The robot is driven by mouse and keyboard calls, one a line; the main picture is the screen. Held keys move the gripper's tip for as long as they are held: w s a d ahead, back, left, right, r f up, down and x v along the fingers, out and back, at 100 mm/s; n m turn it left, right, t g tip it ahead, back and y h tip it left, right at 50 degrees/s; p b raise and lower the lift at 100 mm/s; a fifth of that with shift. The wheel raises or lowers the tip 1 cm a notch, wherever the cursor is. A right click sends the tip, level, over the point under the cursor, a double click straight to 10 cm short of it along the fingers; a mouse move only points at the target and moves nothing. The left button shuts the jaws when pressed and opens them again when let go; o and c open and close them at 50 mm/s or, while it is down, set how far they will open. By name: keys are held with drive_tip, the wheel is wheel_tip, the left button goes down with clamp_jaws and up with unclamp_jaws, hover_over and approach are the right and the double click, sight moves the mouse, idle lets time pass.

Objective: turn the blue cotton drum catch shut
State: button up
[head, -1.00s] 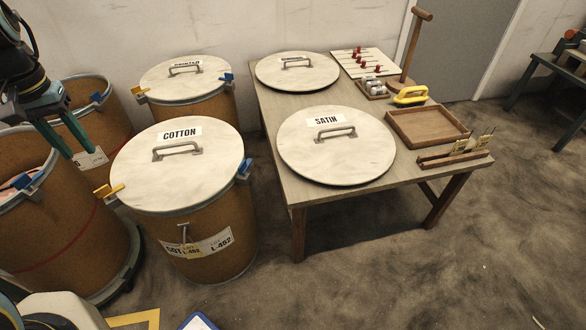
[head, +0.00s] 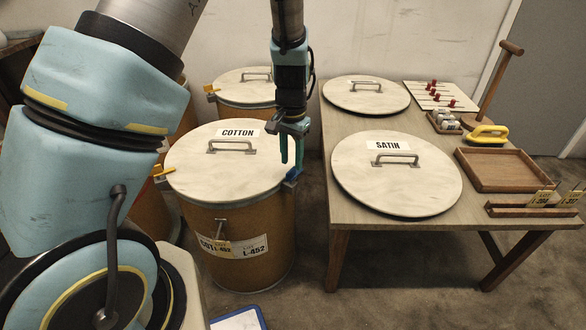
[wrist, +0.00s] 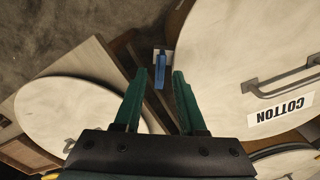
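The cotton drum (head: 240,245) stands left of the table, its pale lid (head: 215,170) lying on top. Its blue catch (head: 293,175) is at the right of the rim; in the wrist view the blue catch (wrist: 159,72) appears between my fingertips, beside the lid edge. I cannot tell how far the catch is turned. A yellow catch (head: 163,171) is on the left rim. My gripper (head: 292,160) points down just above the blue catch, with its green fingers apart on either side. Contact with the catch cannot be made out.
Another lidded drum (head: 245,87) stands behind. A narrow floor gap separates drum and table.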

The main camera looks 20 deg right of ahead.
sight(291, 170)
drive_tip(key=shift+a+f, duration=0.1)
drive_tip(key=shift+f, duration=1.6)
clamp_jaws()
